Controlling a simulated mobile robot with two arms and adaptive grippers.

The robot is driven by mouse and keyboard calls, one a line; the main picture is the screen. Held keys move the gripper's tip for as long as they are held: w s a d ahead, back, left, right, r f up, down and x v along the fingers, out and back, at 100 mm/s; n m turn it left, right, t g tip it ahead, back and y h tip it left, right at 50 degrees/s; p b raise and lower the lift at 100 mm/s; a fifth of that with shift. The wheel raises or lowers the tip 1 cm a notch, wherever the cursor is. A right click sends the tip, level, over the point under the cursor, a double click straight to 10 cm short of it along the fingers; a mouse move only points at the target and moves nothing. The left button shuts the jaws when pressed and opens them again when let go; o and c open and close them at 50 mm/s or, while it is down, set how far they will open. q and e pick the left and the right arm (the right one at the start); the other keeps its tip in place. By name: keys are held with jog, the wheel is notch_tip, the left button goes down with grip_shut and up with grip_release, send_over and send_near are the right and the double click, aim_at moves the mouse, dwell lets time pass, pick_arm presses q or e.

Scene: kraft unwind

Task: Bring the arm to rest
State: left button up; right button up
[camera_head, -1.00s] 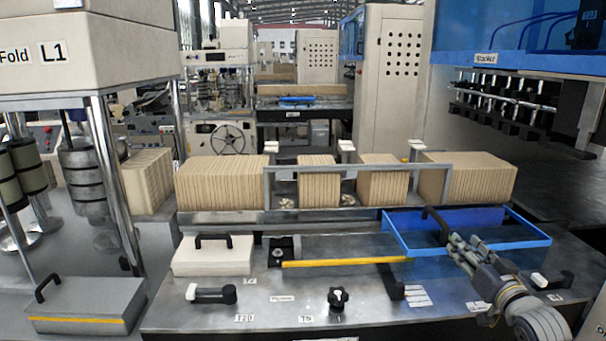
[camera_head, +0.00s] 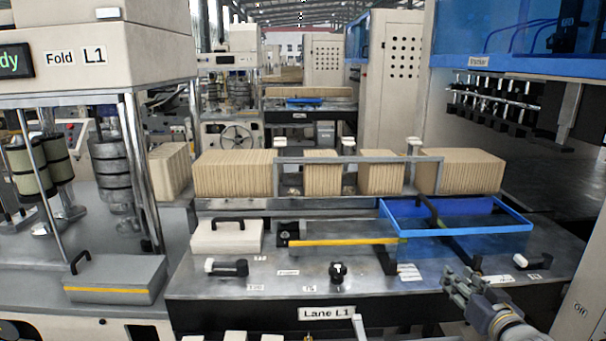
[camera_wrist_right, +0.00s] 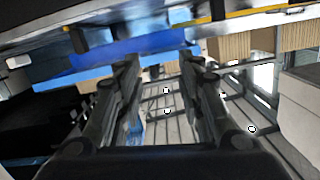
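My right gripper (camera_head: 462,290) is at the lower right of the head view, in front of the front edge of the Lane L1 machine table (camera_head: 380,281). In the right wrist view its two fingers (camera_wrist_right: 160,80) stand apart with nothing between them, so it is open and empty. The blue-framed clear guard (camera_head: 465,232) lies on the table beyond the gripper, apart from it. My left gripper is not in view.
Stacks of brown kraft pieces (camera_head: 235,174) stand in a row behind a grey metal frame. A white box with a black handle (camera_head: 228,237), a yellow bar (camera_head: 345,241) and a black knob (camera_head: 338,271) are on the table. A grey lidded box (camera_head: 115,281) is at left.

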jog(key=s+a+f+n+g, duration=0.1)
jog(key=s+a+f+g, duration=0.3)
jog(key=s+f, duration=0.45)
jog(key=s+a+f+n+g, duration=0.1)
jog(key=s+a+f+g, duration=0.1)
jog(key=s+a+f, duration=0.55)
jog(key=s+a+f+n+g, duration=0.15)
jog(key=s+f+g, duration=0.25)
jog(key=s, duration=0.8)
jog(key=s+a+f+g, duration=0.2)
jog(key=s+f+g, duration=0.1)
jog(key=s, duration=0.8)
notch_tip(320, 180, down, 26)
jog(key=s+g+b, duration=0.1)
jog(key=b, duration=0.1)
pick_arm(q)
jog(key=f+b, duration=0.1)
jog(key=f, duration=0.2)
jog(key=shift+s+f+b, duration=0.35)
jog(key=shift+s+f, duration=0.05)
pick_arm(e)
jog(key=s+d+f+g, duration=0.1)
jog(key=s+d+f, duration=0.2)
jog(key=s+f, duration=1.4)
notch_tip(320, 180, down, 3)
jog(key=shift+s+r+h, duration=0.2)
jog(key=shift+s+h, duration=0.1)
jog(key=shift+h, duration=0.1)
